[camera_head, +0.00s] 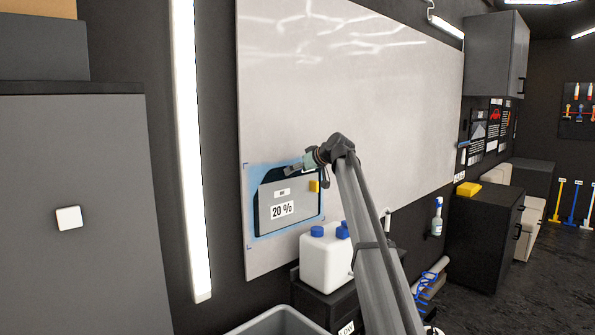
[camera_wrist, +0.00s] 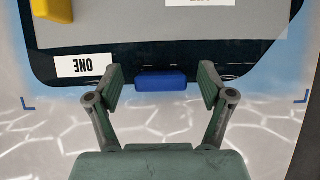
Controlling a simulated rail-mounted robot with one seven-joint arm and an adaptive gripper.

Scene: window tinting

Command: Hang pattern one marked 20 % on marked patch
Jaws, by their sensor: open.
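The grey pattern (camera_head: 268,220) with a white "20 %" label (camera_head: 282,210) is on the lower left of the whiteboard, over a dark, larger-looking backing shape (camera_head: 272,176). Both lie within the blue marked patch (camera_head: 256,172), which has dark corner marks. A yellow block (camera_head: 314,186) is at the pattern's right edge. In the wrist view, the picture is upside down: an inverted "ONE" label (camera_wrist: 85,66) shows on the dark shape, beside a blue block (camera_wrist: 161,84). My gripper (camera_wrist: 161,76) is open, one finger on each side of the blue block, with visible gaps.
A white canister (camera_head: 325,258) with blue caps stands below the patch on a dark cabinet. A grey bin (camera_head: 275,322) is at the bottom. A vertical light strip (camera_head: 190,150) is left of the whiteboard (camera_head: 360,100), whose upper area is clear.

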